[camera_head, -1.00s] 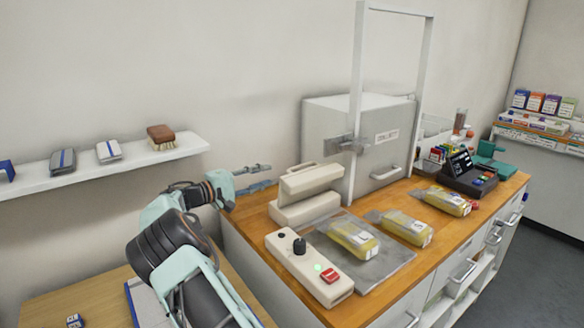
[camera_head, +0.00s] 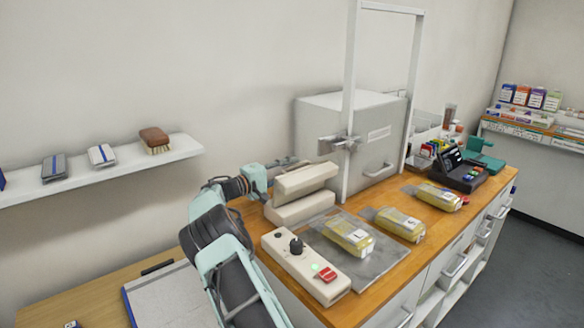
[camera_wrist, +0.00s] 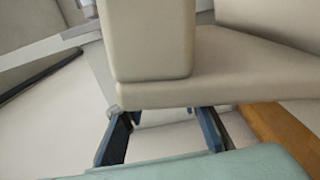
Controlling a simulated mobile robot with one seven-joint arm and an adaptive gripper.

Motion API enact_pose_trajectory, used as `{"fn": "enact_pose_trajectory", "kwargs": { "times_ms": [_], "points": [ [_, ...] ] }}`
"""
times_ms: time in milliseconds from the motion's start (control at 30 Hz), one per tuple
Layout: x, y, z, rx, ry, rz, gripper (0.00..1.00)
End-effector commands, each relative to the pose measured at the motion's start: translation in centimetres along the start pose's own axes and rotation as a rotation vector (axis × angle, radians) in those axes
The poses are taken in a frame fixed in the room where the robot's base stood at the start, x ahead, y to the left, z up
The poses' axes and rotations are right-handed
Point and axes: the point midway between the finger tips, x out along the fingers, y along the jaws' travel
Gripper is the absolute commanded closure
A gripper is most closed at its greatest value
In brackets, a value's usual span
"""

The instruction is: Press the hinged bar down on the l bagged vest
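The hinged bar (camera_head: 306,180) is a beige block raised over its beige base (camera_head: 300,209), with a gap between them. The bagged vest marked L (camera_head: 347,237) is yellow in a clear bag and lies flat on the grey sheet (camera_head: 378,263), in front of the base and apart from it. My gripper (camera_head: 290,163) is at the far left side of the bar, partly hidden behind it. In the wrist view its two dark blue fingers (camera_wrist: 160,118) are spread beside the beige sealer, with nothing seen between them. I cannot tell whether they touch it.
A grey cabinet with a tall white frame (camera_head: 350,100) stands behind. Vest S (camera_head: 400,224) and another bagged vest (camera_head: 438,197) lie to the right.

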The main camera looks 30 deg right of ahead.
Motion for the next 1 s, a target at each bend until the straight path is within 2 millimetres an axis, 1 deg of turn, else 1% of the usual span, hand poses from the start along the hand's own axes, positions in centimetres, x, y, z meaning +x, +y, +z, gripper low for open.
{"fn": "enact_pose_trajectory", "kwargs": {
  "times_ms": [100, 367, 600, 633, 1000],
  "points": [
    [0.55, 0.03, -0.03, 0.001, 0.001, 0.0, 0.71],
    [0.61, 0.01, -0.03, 0.0, 0.001, 0.0, 0.71],
    [0.59, 0.02, -0.02, 0.0, 0.001, 0.0, 0.98],
    [0.59, 0.02, -0.02, 0.0, 0.001, 0.0, 1.0],
    [0.57, 0.04, -0.03, 0.002, 0.001, -0.001, 1.0]
  ]
}}
